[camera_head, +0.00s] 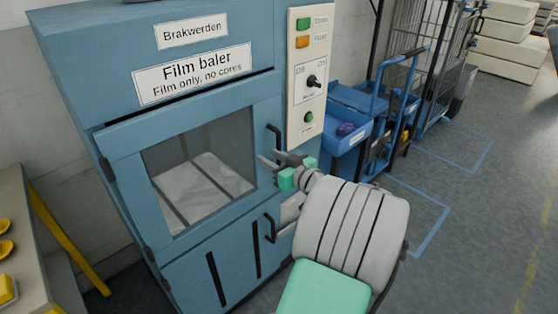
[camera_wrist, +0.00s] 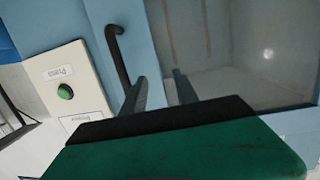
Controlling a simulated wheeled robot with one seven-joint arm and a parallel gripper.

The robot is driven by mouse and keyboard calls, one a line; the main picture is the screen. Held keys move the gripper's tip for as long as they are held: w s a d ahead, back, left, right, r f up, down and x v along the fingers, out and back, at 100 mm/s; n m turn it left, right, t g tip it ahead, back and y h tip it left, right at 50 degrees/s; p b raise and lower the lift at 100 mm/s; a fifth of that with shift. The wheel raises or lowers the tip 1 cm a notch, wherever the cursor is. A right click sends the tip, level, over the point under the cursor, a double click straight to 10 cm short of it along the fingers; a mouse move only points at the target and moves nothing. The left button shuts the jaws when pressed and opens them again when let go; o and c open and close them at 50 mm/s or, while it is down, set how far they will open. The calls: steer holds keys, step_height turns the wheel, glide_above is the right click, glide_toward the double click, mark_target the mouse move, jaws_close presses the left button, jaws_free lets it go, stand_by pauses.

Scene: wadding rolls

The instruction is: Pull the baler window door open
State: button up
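The baler's window door (camera_head: 120,150) is a blue frame around a glass pane on the front of the blue film baler. I cannot tell whether it stands slightly ajar. Its black bar handle (camera_head: 274,140) is on the door's right side; it also shows in the wrist view (camera_wrist: 118,55). My gripper (camera_head: 267,161) is in front of the door near the handle's lower end. In the wrist view its two grey fingers (camera_wrist: 160,90) are apart with nothing seen between them. The handle is left of them, its lower end partly hidden by the left finger.
A control panel (camera_head: 307,75) with buttons and a knob is right of the door. A lower door handle (camera_head: 269,228) is below. Blue carts (camera_head: 350,115) stand to the right, a table (camera_head: 22,225) to the left. Floor at the right is clear.

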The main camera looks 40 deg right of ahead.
mark_target(280, 144)
steer(key=s+d+m+t+h, duration=0.1)
steer(key=s+d+t+h, duration=0.15)
steer(key=d, duration=0.25)
steer(key=shift+g+y, duration=0.25)
steer(key=shift+g, duration=0.2)
steer(key=w, duration=0.2)
steer(key=w+d, duration=0.1)
steer(key=w, duration=0.3)
steer(key=shift+w+d+r, duration=0.15)
steer(key=shift+w+r, duration=0.1)
steer(key=shift+w, duration=0.05)
jaws_close()
stand_by(0.3)
